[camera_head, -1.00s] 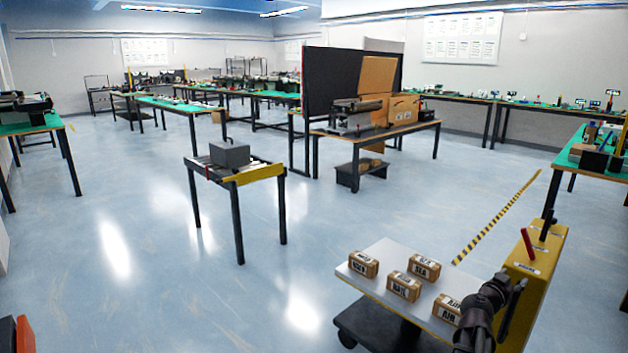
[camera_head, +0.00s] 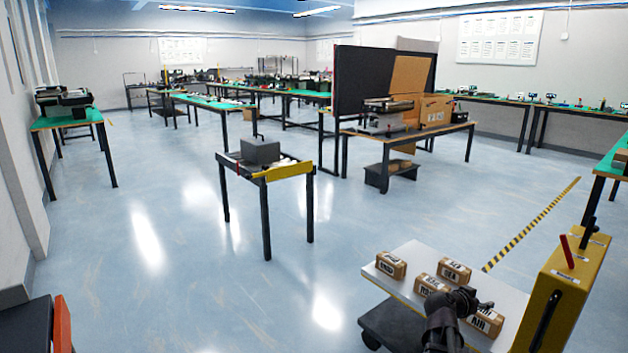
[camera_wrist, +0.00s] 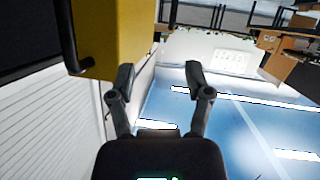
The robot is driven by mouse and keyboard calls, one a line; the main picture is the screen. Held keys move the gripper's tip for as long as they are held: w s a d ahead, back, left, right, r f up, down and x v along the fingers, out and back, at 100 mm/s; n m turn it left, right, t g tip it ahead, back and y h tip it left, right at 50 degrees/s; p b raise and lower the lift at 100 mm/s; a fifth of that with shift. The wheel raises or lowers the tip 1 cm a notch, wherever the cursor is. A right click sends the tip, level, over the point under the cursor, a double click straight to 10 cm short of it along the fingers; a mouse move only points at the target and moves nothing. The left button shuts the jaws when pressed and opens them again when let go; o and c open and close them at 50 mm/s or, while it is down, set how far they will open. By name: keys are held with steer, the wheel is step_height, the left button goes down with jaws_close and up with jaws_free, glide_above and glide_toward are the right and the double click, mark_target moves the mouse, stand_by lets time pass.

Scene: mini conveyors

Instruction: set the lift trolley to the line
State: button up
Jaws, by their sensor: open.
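The lift trolley stands at the lower right of the head view. It has a pale platform (camera_head: 400,284) bearing several labelled brown cartons (camera_head: 392,264), a dark base (camera_head: 388,325) and a yellow column (camera_head: 556,285) with a red lever (camera_head: 567,251). The yellow-and-black striped line (camera_head: 532,225) lies on the floor beyond the trolley, apart from it. My gripper (camera_head: 474,301) is over the platform in the head view, left of the column, and hides part of the cartons. In the wrist view my gripper (camera_wrist: 160,76) is open and empty, with a yellow body (camera_wrist: 118,38) and dark bar beside it.
A small conveyor stand (camera_head: 283,172) with a grey box (camera_head: 261,152) stands left of the trolley. A bench (camera_head: 455,131) with a conveyor and cartons is behind. Another bench (camera_head: 78,118) is at the left wall. Open floor lies between them.

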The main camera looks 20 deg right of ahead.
steer(key=w+a+f+n+y+b, duration=0.1)
steer(key=w+a+f+n+y, duration=0.2)
steer(key=a, duration=0.5)
steer(key=w+a+f+n+y+b, duration=0.1)
steer(key=a+f+y, duration=0.1)
steer(key=a+f, duration=0.5)
steer(key=w+a+f+n+y+b, duration=0.1)
steer(key=a+f+n+y, duration=0.15)
steer(key=a, duration=0.75)
steer(key=s+a+f+n+g+y+b, duration=0.2)
steer(key=a+f+n+y, duration=0.15)
steer(key=a, duration=0.75)
steer(key=s+a+f+n+g+y+b, duration=0.1)
steer(key=a+f+n+y, duration=0.25)
steer(key=a, duration=0.65)
step_height(320, 180, up, 39)
steer(key=p, duration=3.8)
steer(key=shift+a+h, duration=0.15)
steer(key=shift+h, duration=0.3)
steer(key=shift+s, duration=0.1)
